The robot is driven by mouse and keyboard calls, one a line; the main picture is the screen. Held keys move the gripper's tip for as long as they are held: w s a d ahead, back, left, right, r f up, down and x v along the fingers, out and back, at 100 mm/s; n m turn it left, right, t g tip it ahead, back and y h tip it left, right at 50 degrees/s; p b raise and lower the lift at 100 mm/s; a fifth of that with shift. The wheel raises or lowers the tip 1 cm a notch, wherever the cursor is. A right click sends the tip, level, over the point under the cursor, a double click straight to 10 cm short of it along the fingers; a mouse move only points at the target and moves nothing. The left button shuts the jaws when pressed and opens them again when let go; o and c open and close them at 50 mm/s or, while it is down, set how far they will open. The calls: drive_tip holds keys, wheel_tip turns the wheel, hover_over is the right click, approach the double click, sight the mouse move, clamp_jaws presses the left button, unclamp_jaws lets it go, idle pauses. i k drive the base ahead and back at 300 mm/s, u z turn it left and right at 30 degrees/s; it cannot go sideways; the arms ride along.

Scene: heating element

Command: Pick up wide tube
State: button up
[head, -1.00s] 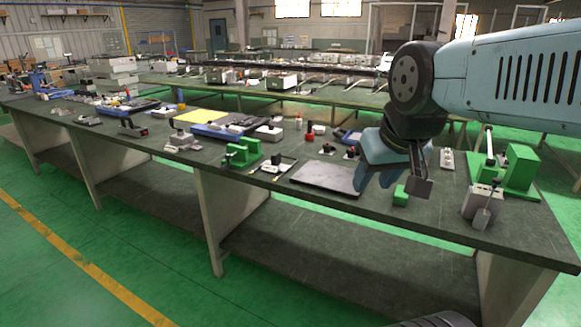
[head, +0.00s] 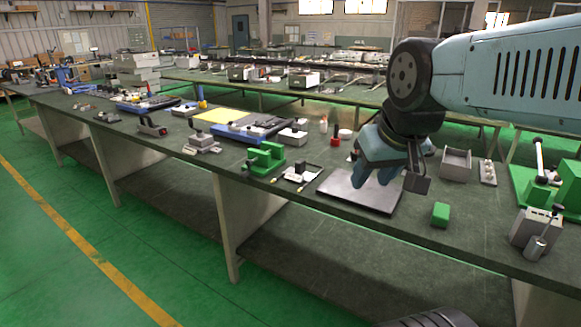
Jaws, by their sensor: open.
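I cannot tell for certain which thing is the wide tube. A small grey cylinder (head: 538,245) leans at the front of a light box (head: 533,228) near the table's right end. A thin pale upright tube (head: 539,155) stands on a green stand (head: 520,185) behind it. A small white cylinder (head: 323,126) and a red-based piece (head: 336,136) stand left of my gripper. My gripper (head: 372,180) points down, open, over a dark flat plate (head: 345,192). I see nothing between its fingers. The arm hides part of the table behind it.
A green block (head: 440,213) lies right of the plate. A grey open box (head: 456,163) and a white strip (head: 487,172) lie behind it. A green stand (head: 265,158) and a small tray (head: 296,176) are to the left.

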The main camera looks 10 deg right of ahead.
sight(298, 173)
drive_tip(key=u, duration=0.05)
drive_tip(key=i, duration=0.5)
drive_tip(key=z, duration=0.15)
drive_tip(key=k, duration=1.25)
drive_tip(key=u, duration=0.35)
drive_tip(key=i, duration=1.75)
drive_tip(key=z, duration=0.5)
